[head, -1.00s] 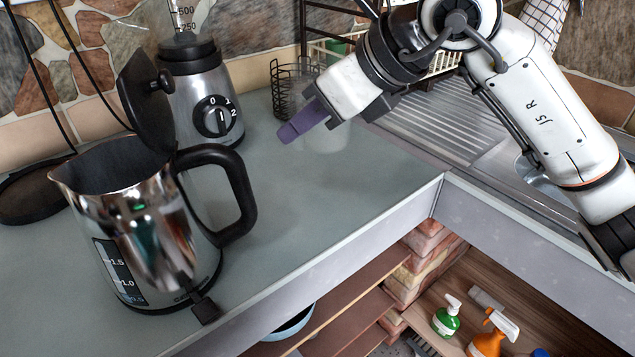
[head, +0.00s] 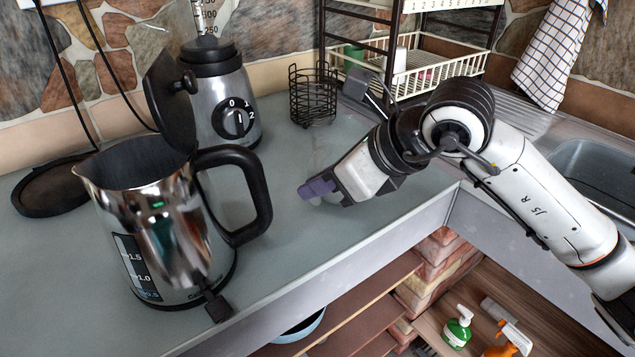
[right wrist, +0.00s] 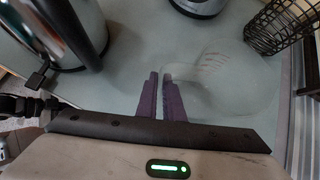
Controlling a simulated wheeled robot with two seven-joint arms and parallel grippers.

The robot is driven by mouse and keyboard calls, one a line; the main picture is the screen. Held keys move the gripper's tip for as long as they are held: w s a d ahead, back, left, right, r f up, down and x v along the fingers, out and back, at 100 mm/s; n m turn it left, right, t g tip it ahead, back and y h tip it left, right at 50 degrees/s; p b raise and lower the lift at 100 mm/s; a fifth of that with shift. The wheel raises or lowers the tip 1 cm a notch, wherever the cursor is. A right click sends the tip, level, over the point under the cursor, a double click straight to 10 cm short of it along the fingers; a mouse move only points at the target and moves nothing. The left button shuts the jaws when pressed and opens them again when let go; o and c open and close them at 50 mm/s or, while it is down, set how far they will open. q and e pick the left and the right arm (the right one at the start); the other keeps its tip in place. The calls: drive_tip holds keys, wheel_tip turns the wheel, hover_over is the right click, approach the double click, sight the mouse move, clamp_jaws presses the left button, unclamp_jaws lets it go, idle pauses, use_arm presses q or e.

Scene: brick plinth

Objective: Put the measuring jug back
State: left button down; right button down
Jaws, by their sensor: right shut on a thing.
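The measuring jug (right wrist: 235,80) is clear and hard to see. My right gripper (right wrist: 160,92) has purple fingers, shut with a narrow gap on what seems to be the jug's handle; the grip itself is hard to make out. In the head view my right gripper (head: 318,188) is low over the counter, right of the kettle, and the jug barely shows there. I cannot tell whether the jug touches the counter. My left gripper is not in view.
A steel kettle (head: 150,235) with its lid up stands at the left. A blender (head: 228,110) and a black wire basket (head: 313,95) stand behind. A dish rack (head: 430,70) and sink (head: 590,175) are at the right. The counter's front edge is close below.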

drive_tip(key=c, duration=1.9)
unclamp_jaws()
drive_tip(key=shift+f, duration=0.1)
drive_tip(key=shift+d+r, duration=0.1)
drive_tip(key=shift+r, duration=0.2)
drive_tip(key=v, duration=1.1)
drive_tip(key=shift+s+d, duration=0.2)
drive_tip(key=shift+d, duration=0.05)
drive_tip(key=shift+r, duration=0.15)
